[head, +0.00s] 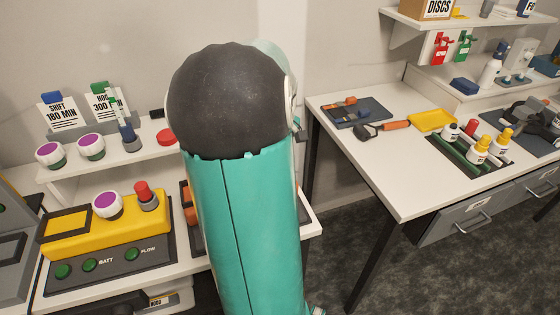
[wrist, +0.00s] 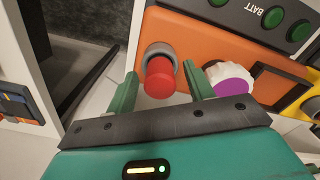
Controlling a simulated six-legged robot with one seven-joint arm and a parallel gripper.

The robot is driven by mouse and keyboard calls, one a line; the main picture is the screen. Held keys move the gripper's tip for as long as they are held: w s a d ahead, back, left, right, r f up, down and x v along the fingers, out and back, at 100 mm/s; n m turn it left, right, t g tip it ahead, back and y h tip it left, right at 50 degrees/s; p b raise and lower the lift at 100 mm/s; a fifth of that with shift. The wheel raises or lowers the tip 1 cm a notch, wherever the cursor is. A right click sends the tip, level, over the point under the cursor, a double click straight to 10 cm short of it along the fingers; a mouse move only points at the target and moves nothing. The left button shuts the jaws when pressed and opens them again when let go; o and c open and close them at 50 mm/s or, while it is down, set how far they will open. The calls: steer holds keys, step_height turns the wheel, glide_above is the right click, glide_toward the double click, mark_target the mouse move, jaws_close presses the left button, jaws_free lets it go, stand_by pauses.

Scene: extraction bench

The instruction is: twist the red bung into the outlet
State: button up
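In the wrist view, a red bung (wrist: 159,80) sits at the mouth of a grey outlet collar (wrist: 158,50) on an orange unit (wrist: 215,45). I cannot tell how deep it sits. My gripper (wrist: 162,88) is open, with one green finger on each side of the bung and a visible gap beside it. In the head view my arm hides the gripper and most of the orange unit (head: 188,210). A second red bung (head: 142,189) stands in the grey outlet (head: 148,203) of a yellow unit (head: 105,236).
A white-and-purple knob (wrist: 232,82) is close to the right finger. Green buttons (wrist: 275,17) line the orange unit's front. A shelf (head: 115,165) above holds capped jars and a red disc (head: 166,137). A separate table (head: 400,170) stands right, beyond a floor gap.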

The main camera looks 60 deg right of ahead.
steer(key=c, duration=1.1)
steer(key=shift+o, duration=0.2)
steer(key=m, duration=0.3)
steer(key=o, duration=1.2)
steer(key=shift+m, duration=0.3)
step_height(320, 180, up, 14)
steer(key=shift+f, duration=0.1)
